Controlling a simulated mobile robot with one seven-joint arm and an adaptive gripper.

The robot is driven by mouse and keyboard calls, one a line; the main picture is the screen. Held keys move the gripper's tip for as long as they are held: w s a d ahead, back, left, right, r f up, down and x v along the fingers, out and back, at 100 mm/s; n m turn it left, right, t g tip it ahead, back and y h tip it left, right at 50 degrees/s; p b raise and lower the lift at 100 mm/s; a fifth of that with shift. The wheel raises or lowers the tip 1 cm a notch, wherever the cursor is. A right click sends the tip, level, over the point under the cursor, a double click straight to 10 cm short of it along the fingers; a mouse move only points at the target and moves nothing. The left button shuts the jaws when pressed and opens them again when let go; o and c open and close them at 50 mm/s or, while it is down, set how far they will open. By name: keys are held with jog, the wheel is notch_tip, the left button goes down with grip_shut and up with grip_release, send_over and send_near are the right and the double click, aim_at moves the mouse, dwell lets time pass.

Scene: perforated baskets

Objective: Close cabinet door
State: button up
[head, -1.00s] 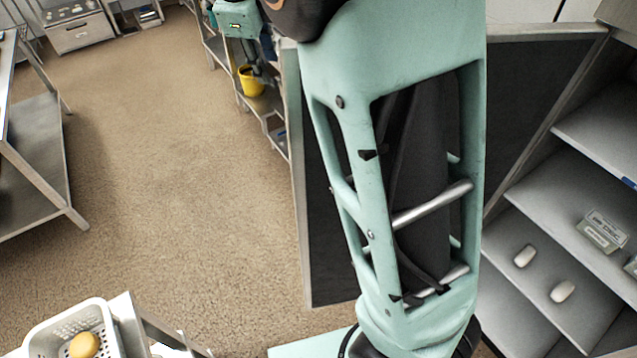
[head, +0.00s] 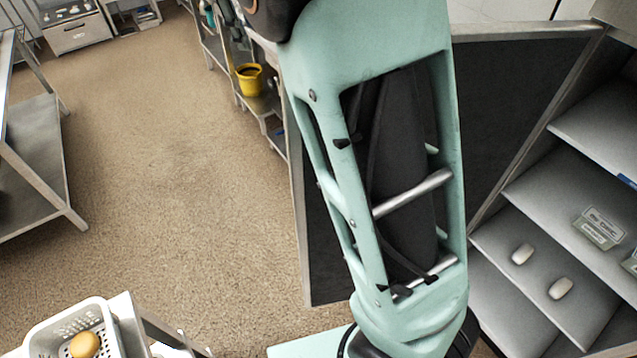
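The cabinet door (head: 510,100) is a dark panel with a grey metal frame. It stands wide open beside the cabinet (head: 545,195), whose grey shelves are exposed at the right. My teal arm crosses in front of the door and hides its middle. The door's left edge (head: 297,190) shows to the left of my arm. My gripper is out of the picture, as the arm runs past the top edge, so its contact with the door cannot be seen.
The shelves hold two white rounded items (head: 541,270) and a small labelled box (head: 598,228). A yellow bucket (head: 250,79) sits on a rack behind the door. A white basket (head: 40,330) with a yellow item is at lower left. The brown floor at left is clear.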

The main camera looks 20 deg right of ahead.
jog(key=shift+w+a+r, duration=0.15)
jog(key=shift+a+r, duration=0.05)
jog(key=shift+r, duration=0.35)
jog(key=shift+w+a+r, duration=0.1)
jog(key=shift+a+r, duration=0.05)
jog(key=shift+r, duration=0.35)
jog(key=v, duration=1.2)
